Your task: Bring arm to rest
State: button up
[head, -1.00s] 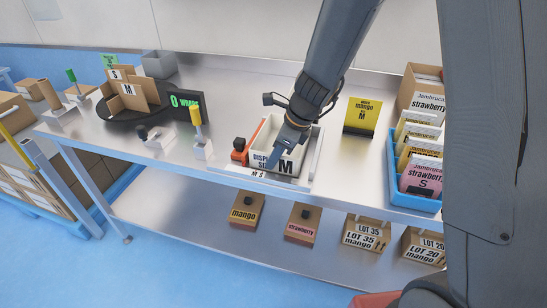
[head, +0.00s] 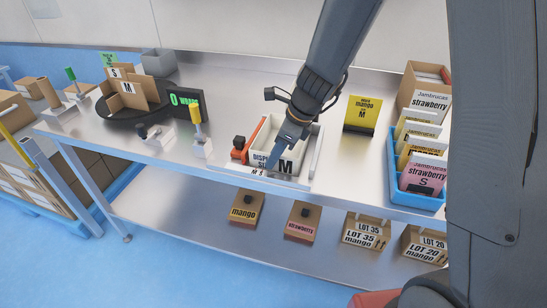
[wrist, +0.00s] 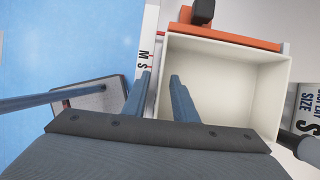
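My gripper (head: 276,161) hangs over the front of the white open bin (head: 305,160) on the steel table in the head view. The white bin (wrist: 223,85) is beside the right finger there and looks empty inside. An orange slider with a dark knob (wrist: 203,18) lies along one of its edges. The fingers are over a strip marked M and S (wrist: 145,58). Whether they touch it cannot be told.
A blue tray of snack pouches (head: 394,172) stands at the right. A yellow mango pouch display (head: 361,115) is behind the bin. A dark turntable with cardboard dividers (head: 112,110) and a green-lettered sign (head: 187,103) stand left. Boxes, including a mango box (head: 246,208), sit on the lower shelf.

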jog(key=v, duration=0.6)
jog(key=shift+s+d+r, duration=0.1)
jog(key=shift+d+r, duration=0.1)
jog(key=shift+r, duration=0.15)
jog(key=s+d+n+h, duration=0.2)
jog(key=s+d+n, duration=0.4)
jog(key=n, duration=0.5)
jog(key=s+d+f+n+h, duration=0.1)
jog(key=s+d+n+h, duration=0.1)
jog(key=s+d+n, duration=0.4)
jog(key=s+n, duration=0.2)
jog(key=n, duration=0.3)
jog(key=shift+s+d+f, duration=0.2)
jog(key=shift+d+f, duration=0.05)
jog(key=shift+d, duration=0.15)
